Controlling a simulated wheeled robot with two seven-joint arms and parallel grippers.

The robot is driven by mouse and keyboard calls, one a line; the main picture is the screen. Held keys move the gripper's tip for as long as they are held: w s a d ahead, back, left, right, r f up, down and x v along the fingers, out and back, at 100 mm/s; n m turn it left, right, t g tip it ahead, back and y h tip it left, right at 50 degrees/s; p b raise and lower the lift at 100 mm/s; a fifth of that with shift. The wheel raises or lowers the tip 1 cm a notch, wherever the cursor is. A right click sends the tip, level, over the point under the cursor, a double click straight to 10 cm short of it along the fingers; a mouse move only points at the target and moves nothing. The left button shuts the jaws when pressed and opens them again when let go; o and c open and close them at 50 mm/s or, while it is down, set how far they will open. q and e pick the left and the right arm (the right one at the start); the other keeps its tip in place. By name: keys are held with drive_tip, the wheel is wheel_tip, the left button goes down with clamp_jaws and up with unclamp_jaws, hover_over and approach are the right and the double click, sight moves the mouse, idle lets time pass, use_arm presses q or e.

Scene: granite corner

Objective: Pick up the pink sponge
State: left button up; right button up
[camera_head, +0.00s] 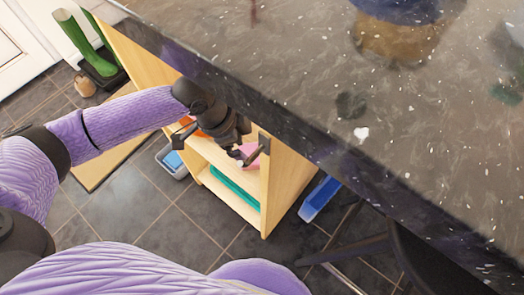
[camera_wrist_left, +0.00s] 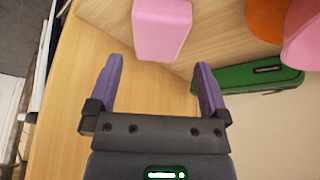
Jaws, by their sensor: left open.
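The pink sponge (camera_wrist_left: 162,28), a soft-edged block, stands on the pale wooden shelf surface in the left wrist view. My left gripper (camera_wrist_left: 158,64) is open, with its two purple-grey fingers apart. The sponge is just beyond the fingertips, roughly in line with the gap, and nothing is between the fingers. In the head view the left gripper (camera_head: 251,150) reaches into the wooden shelf unit under the dark counter edge. A patch of pink (camera_head: 250,161) shows by its fingers, partly hidden by them. My right gripper is not in view.
In the wrist view a green case (camera_wrist_left: 262,79), an orange object (camera_wrist_left: 267,18) and another pink object (camera_wrist_left: 304,40) are at right. The wooden shelf unit (camera_head: 275,185) stands beneath the granite counter (camera_head: 300,70). A blue object (camera_head: 320,198) is on the floor beside it.

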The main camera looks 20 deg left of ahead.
use_arm(q)
drive_tip(key=b+x, duration=0.3)
drive_tip(key=x, duration=0.2)
drive_tip(key=shift+s+d, duration=0.1)
drive_tip(key=shift+d, duration=0.05)
drive_tip(key=shift+b+x, duration=0.75)
drive_tip(key=shift+b, duration=0.05)
drive_tip(key=shift+d+r, duration=0.15)
drive_tip(key=shift+r, duration=0.1)
drive_tip(key=c, duration=1.1)
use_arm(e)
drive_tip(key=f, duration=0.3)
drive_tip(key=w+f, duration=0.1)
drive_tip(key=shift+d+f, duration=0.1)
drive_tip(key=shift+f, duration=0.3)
use_arm(q)
drive_tip(key=shift+r, duration=0.1)
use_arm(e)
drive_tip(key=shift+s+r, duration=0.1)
